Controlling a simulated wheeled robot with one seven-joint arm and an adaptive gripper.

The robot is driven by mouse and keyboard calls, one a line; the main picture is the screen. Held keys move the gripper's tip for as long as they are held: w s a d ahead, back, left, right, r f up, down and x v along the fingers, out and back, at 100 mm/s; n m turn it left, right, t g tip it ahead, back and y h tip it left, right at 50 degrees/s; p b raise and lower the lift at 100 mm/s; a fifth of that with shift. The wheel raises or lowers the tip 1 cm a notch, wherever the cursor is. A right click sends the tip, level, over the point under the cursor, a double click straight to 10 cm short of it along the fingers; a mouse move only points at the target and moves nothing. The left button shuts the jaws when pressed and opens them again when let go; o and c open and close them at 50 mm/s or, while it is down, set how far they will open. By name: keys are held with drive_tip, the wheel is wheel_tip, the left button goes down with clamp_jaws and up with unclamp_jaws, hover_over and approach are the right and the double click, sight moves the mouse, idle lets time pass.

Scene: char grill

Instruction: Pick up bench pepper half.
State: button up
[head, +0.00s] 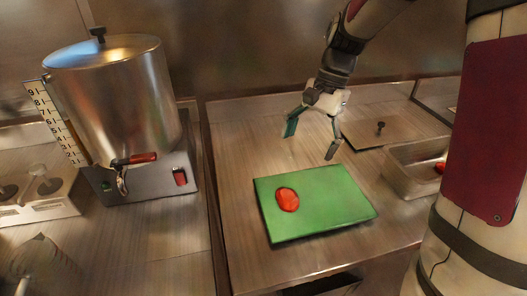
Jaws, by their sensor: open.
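A red pepper half (287,199) lies on a green cutting board (335,205) on the metal bench. It is on the left part of the board, with bare green around it. My gripper (311,145) is open and empty. It hangs above the bench near the back edge of the board, above and apart from the pepper half. Its two fingers are spread and point downward. Nothing hides the pepper half in the head view.
A metal pan (408,172) with something red in it sits right of the board. A flat lid with a dark knob (380,128) lies behind it. A large steel urn (115,105) stands at the left. The bench left of the board is clear.

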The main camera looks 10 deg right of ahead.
sight(289, 194)
drive_tip(key=a+f+p, duration=0.1)
drive_tip(key=f, duration=0.4)
drive_tip(key=a+f+m+p, duration=0.1)
drive_tip(key=f, duration=0.4)
drive_tip(key=a+f+m+y+p, duration=0.1)
drive_tip(key=f, duration=0.4)
drive_tip(key=shift+s+f+g, duration=0.1)
drive_tip(key=shift+f+g, duration=0.2)
drive_tip(key=shift+g, duration=0.1)
drive_tip(key=shift+a+f, duration=0.2)
drive_tip(key=shift+f, duration=0.25)
drive_tip(key=c, duration=1.2)
